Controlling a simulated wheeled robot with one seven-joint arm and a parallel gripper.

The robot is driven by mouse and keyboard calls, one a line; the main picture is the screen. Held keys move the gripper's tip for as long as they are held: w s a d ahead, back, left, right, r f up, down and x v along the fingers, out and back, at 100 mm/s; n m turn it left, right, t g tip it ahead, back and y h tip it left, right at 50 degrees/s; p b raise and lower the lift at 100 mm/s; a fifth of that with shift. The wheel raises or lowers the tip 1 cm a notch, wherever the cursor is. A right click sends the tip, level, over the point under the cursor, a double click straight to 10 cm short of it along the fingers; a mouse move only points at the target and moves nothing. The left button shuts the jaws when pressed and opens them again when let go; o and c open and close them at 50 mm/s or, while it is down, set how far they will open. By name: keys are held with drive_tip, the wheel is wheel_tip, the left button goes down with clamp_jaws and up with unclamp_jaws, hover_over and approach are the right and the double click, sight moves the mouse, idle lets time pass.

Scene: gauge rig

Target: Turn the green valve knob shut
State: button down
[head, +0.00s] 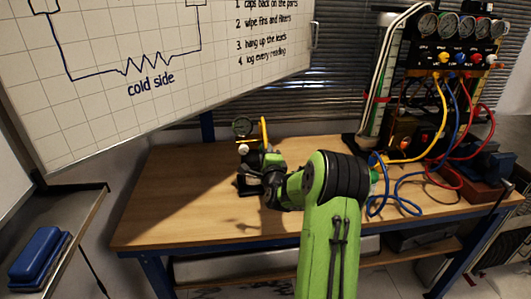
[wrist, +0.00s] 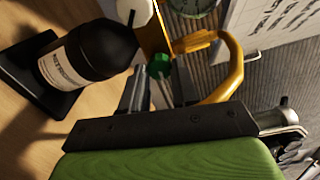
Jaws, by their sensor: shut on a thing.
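The green valve knob (wrist: 159,65) shows in the wrist view, between the fingertips of my gripper (wrist: 157,79), which is shut on it. I cannot tell how far the knob is turned. Beside it is a black cylinder (wrist: 100,48) with a white label on a dark base. In the head view, the small rig with a round gauge (head: 242,127) and a yellow part (head: 264,133) stands on the wooden bench (head: 190,190). My arm reaches to it from the front, and the knob is hidden there.
A yellow curved handle (wrist: 225,70) passes close to the right of my fingers. A gauge manifold (head: 450,55) with yellow, blue and red hoses stands at the back right. A whiteboard (head: 150,120) overhangs the bench's left side. The bench's left part is bare.

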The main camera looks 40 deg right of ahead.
drive_tip(key=shift+f, duration=0.1)
drive_tip(key=c, duration=0.8)
unclamp_jaws()
drive_tip(key=shift+c, duration=0.2)
drive_tip(key=b+v, duration=0.6)
drive_tip(key=v, duration=0.9)
drive_tip(key=shift+s+a, duration=0.2)
drive_tip(key=shift+s, duration=0.1)
